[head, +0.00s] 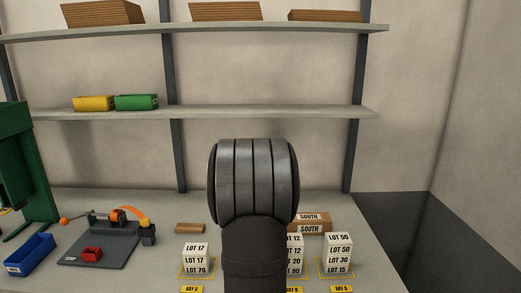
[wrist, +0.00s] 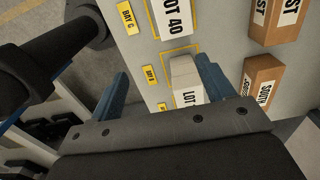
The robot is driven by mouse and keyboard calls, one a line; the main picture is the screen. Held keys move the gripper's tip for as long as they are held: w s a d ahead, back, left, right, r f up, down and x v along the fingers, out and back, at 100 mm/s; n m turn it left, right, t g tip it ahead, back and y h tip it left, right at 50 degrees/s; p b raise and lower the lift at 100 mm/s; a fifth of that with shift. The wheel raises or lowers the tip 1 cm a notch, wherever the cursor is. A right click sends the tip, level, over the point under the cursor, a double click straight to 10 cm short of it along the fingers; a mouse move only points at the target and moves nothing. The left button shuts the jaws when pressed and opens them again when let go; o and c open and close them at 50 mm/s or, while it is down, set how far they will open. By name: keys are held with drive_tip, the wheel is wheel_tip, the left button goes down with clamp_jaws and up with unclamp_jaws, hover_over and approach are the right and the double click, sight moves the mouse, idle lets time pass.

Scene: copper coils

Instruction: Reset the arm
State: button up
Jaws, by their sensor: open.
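My gripper (wrist: 161,68) shows in the wrist view as two blue fingers spread wide apart. It is open, with no thing visibly clamped. A pale box marked LOT (wrist: 186,80) stands below in the gap between the fingers, inside a yellow outline; it appears apart from them. In the head view my dark arm rises in the middle of the picture and hides part of the bench. The gripper itself is not visible there.
White stacks marked LOT 17 (head: 195,260) and LOT 50 (head: 338,254) stand on the bench, with another partly behind my arm. A blue bin (head: 30,255) and a grey fixture (head: 100,250) are left. Shelves (head: 260,113) run above.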

drive_tip(key=a+r, duration=0.2)
drive_tip(key=a, duration=0.6)
drive_tip(key=w+a+f, duration=0.1)
drive_tip(key=a+f, duration=0.1)
drive_tip(key=a, duration=0.1)
drive_tip(key=w+a+f, duration=0.1)
drive_tip(key=a+f, duration=0.1)
drive_tip(key=a, duration=0.2)
drive_tip(key=w+a+f, duration=0.1)
drive_tip(key=a+f, duration=0.1)
drive_tip(key=a, duration=0.2)
drive_tip(key=shift+a+f, duration=0.15)
drive_tip(key=shift+f, duration=0.25)
wheel_tip(320, 180, down, 2)
drive_tip(key=shift+f, duration=0.4)
